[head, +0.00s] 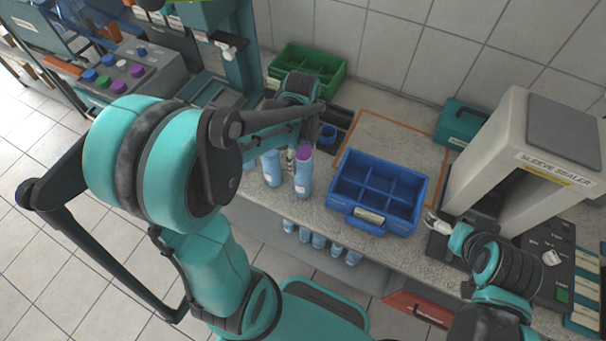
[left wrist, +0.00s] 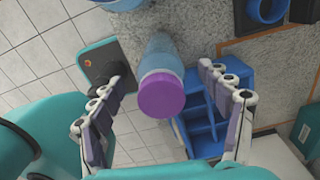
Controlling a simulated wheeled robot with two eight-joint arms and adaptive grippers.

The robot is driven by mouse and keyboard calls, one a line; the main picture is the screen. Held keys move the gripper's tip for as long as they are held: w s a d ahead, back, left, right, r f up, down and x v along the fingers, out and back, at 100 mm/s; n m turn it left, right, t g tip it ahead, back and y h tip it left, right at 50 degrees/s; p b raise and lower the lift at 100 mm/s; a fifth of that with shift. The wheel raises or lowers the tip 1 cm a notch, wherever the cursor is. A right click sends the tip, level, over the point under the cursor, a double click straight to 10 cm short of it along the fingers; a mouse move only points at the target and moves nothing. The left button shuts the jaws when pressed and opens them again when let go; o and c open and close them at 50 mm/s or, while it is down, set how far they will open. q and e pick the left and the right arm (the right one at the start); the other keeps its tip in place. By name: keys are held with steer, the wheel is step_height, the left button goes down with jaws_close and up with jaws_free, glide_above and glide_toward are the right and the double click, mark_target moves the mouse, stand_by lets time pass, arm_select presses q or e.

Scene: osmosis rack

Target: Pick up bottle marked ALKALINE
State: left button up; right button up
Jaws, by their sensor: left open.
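A light blue bottle with a purple cap (head: 303,178) stands upright on the counter, left of the blue crate. In the left wrist view the same purple-capped bottle (left wrist: 162,92) shows from above, between the fingers. My left gripper (left wrist: 162,75) is open, one finger on each side of it, with gaps visible. In the head view my left gripper (head: 290,158) is mostly hidden by its own arm. The word ALKALINE cannot be read on any bottle. My right gripper (head: 434,221) is at the counter's right part, by the sealer; its opening is unclear.
Another blue bottle (head: 271,168) stands just left. The blue divided crate (head: 352,222) sits close on the right and looks empty. A green crate (head: 318,61) is behind. The sleeve sealer (head: 520,140) stands at right. Several bottles (head: 320,241) show below the counter's edge.

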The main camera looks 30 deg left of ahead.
mark_target(303, 173)
arm_select(q)
step_height(303, 173, down, 3)
steer(key=shift+d+f+b, duration=0.15)
steer(key=shift+b, duration=0.2)
jaws_close()
